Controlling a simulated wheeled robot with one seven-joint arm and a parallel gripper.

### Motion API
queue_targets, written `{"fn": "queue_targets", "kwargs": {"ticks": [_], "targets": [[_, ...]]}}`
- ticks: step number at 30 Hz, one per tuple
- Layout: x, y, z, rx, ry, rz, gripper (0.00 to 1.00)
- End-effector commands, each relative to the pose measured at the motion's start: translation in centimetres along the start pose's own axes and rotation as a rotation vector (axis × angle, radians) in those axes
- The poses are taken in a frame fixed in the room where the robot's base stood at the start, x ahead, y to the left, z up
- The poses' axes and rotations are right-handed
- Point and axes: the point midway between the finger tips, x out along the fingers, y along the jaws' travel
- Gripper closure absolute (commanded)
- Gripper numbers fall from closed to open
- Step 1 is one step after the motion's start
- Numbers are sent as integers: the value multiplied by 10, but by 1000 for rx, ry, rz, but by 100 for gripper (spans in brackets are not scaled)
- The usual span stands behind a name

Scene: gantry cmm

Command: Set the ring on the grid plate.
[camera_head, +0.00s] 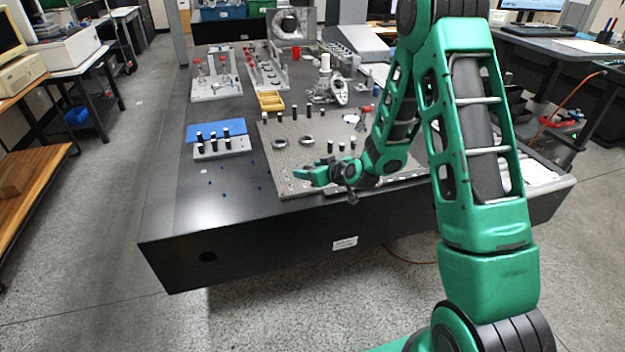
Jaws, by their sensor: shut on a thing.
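The grid plate (268,160) is a grey-brown board with rows of small holes, lying on the black table. My gripper (304,176) reaches in from the right, low over the plate's near part. Its green fingers point left. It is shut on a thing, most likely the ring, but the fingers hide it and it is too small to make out. Whether it touches the plate I cannot tell. Two dark ring-shaped pieces lie on the plate beyond my gripper, a left one (279,143) and a right one (306,140).
Short black-topped posts (342,148) stand on the plate behind my gripper. A grey block with black pegs (222,146) and a blue mat (215,131) lie to the left. A yellow tray (270,101) sits behind the plate. The table's front left (205,212) is mostly clear.

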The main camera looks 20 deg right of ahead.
Motion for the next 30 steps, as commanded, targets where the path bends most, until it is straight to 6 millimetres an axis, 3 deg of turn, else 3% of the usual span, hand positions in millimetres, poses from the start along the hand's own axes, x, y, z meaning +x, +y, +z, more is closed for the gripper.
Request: {"fn": "queue_targets", "kwargs": {"ticks": [8, 18, 29, 30], "targets": [[13, 16, 6, 0, 2, -1, 80], [30, 16, 38, 1, -1, 0, 80], [32, 16, 41, 0, 1, 0, 80], [32, 16, 42, 0, 0, 0, 40]]}}
